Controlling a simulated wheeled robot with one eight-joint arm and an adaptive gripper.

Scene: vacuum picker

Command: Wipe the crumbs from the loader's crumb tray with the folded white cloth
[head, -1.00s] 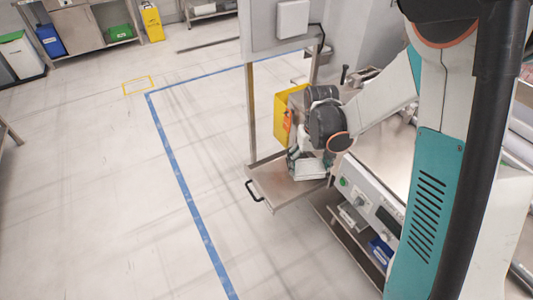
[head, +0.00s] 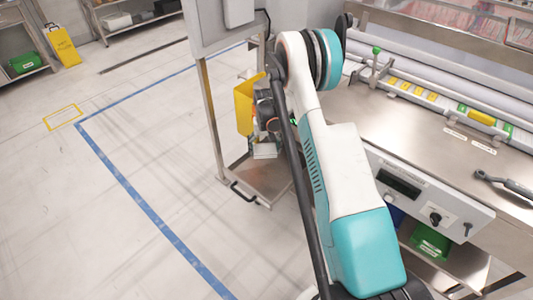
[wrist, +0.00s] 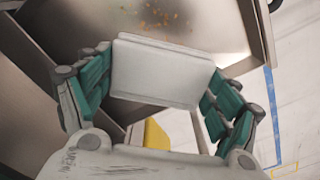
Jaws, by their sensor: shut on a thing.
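The folded white cloth (wrist: 160,74) is held between the teal fingers of my gripper (wrist: 155,90). In the head view the cloth (head: 265,151) is a small white patch above the crumb tray (head: 264,184). The tray is a shallow metal pan low beside the loader, with a dark handle at its front. I cannot tell whether the cloth touches the tray. My arm hides part of the tray in the head view.
A yellow bin (head: 244,106) hangs behind the gripper, close to a metal post (head: 213,120). The loader's steel worktop (head: 370,125) and control panel (head: 425,190) stand to the right.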

